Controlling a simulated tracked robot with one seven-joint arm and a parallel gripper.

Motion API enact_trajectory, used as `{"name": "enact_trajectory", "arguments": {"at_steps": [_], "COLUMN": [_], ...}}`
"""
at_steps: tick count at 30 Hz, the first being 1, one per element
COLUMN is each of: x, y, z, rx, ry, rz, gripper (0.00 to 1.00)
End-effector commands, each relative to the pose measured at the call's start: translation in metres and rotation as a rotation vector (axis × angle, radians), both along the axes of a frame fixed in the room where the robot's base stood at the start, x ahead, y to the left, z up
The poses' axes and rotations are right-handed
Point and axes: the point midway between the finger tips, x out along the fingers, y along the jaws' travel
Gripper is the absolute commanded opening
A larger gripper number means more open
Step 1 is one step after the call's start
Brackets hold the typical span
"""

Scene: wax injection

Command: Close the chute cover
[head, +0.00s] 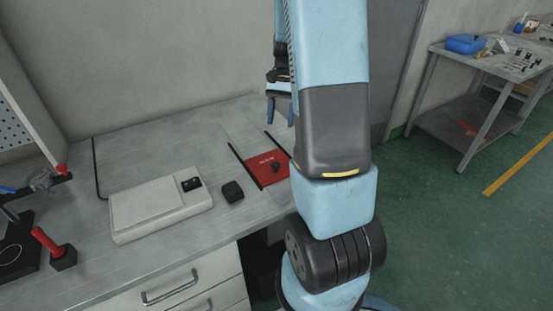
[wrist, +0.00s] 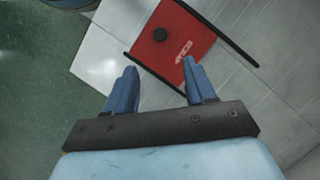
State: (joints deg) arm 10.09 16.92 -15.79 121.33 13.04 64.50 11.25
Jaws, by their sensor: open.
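The chute cover is a red plate (head: 268,168) with a black knob (head: 276,166) and pale lettering, lying between two dark rails on the bench top. In the wrist view the red cover (wrist: 172,45) lies beyond my fingertips, with its knob (wrist: 160,34) standing up. My gripper (head: 279,105) is open and empty above the bench, behind the cover in the head view. In the wrist view its two blue fingers (wrist: 159,76) are apart, and the knob is not between them. My arm hides part of the cover's right side in the head view.
A pale box-like device (head: 155,208) and a small black block (head: 232,192) sit left of the cover. A red-handled tool (head: 55,250) stands at the far left. Drawers (head: 165,285) are below the bench. A second table (head: 480,62) stands at the right.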

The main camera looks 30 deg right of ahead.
Motion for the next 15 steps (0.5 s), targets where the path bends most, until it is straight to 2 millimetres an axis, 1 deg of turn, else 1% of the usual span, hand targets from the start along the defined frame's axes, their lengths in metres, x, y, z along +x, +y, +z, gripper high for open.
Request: {"name": "enact_trajectory", "arguments": {"at_steps": [5, 15], "x": [-0.006, -0.022], "y": [0.006, 0.022], "z": [-0.018, -0.073], "rx": [0.001, 0.001], "ry": [0.003, 0.004], "rz": [0.000, 0.003], "gripper": [0.55, 0.55]}}
